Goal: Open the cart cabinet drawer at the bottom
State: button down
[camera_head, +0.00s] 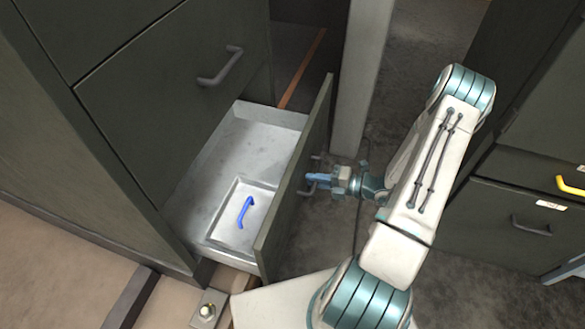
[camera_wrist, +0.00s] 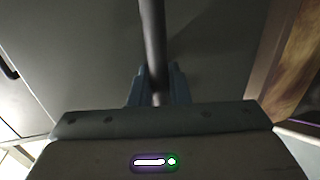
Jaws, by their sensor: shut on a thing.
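The bottom drawer (camera_head: 293,190) of the dark cabinet (camera_head: 150,100) stands pulled well out, and its pale inside shows. A small tray (camera_head: 222,232) with a blue handle-shaped piece (camera_head: 243,212) lies in it. My gripper (camera_head: 312,180) is at the outer face of the drawer front. In the wrist view my gripper (camera_wrist: 157,98) is shut on the dark bar handle (camera_wrist: 153,40), which runs up between the fingers. In the head view the fingers partly hide the handle.
A closed drawer with a grey handle (camera_head: 220,66) is above the open one. A pale post (camera_head: 361,75) stands behind the drawer front. Grey floor shows between the cabinets.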

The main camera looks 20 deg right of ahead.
jog(key=f+v, duration=0.1)
jog(key=v, duration=0.6)
jog(key=shift+s+d+f+p, duration=0.2)
jog(key=shift+f+p, duration=0.1)
jog(key=shift+p, duration=0.15)
jog(key=c, duration=1.4)
grip_release()
jog(key=shift+c, duration=0.2)
jog(key=v, duration=1.3)
jog(key=shift+s+d, duration=0.3)
